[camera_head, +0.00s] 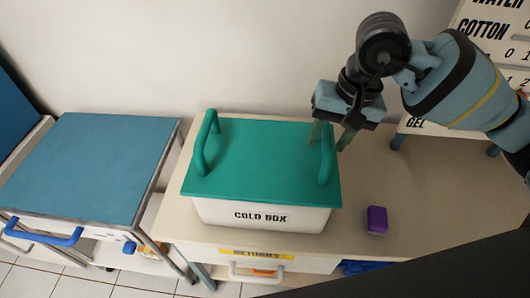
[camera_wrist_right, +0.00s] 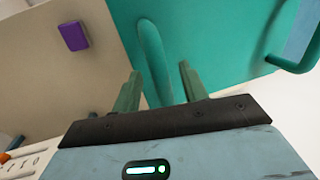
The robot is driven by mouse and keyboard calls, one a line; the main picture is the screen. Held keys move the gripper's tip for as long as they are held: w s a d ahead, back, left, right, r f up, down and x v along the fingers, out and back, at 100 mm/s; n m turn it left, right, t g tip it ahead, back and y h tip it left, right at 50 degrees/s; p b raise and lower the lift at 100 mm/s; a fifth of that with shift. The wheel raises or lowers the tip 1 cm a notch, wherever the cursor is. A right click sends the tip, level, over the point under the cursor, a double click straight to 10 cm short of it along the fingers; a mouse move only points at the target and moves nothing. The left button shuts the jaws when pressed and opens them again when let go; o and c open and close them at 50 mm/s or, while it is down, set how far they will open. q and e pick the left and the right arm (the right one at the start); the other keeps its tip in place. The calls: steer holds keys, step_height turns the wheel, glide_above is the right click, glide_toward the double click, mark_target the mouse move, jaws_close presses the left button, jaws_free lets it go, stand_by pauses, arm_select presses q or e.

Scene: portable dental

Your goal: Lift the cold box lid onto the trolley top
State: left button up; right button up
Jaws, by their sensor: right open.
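The cold box (camera_head: 262,215) is a white tub marked COLD BOX on the beige counter. Its green lid (camera_head: 262,155) lies flat on top, with a green loop handle at each side. My right gripper (camera_head: 330,137) is open at the lid's right handle (camera_head: 326,160). In the right wrist view that handle (camera_wrist_right: 154,60) rises between the two green fingers (camera_wrist_right: 160,88); I cannot tell whether they touch it. The left handle (camera_head: 204,142) is free. The trolley's blue top (camera_head: 85,165) is left of the counter and bare. My left gripper is not in view.
A purple block (camera_head: 377,220) lies on the counter right of the box; it also shows in the right wrist view (camera_wrist_right: 74,36). A lettered board (camera_head: 500,50) stands at the back right. A narrow gap separates trolley and counter. A wall runs behind.

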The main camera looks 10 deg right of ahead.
steer(key=shift+w+a+f, duration=0.1)
steer(key=shift+a+f, duration=0.05)
steer(key=shift+f, duration=0.65)
steer(key=shift+w+a+f, duration=0.1)
steer(key=shift+a+f, duration=0.05)
steer(key=shift+f, duration=0.6)
jaws_close()
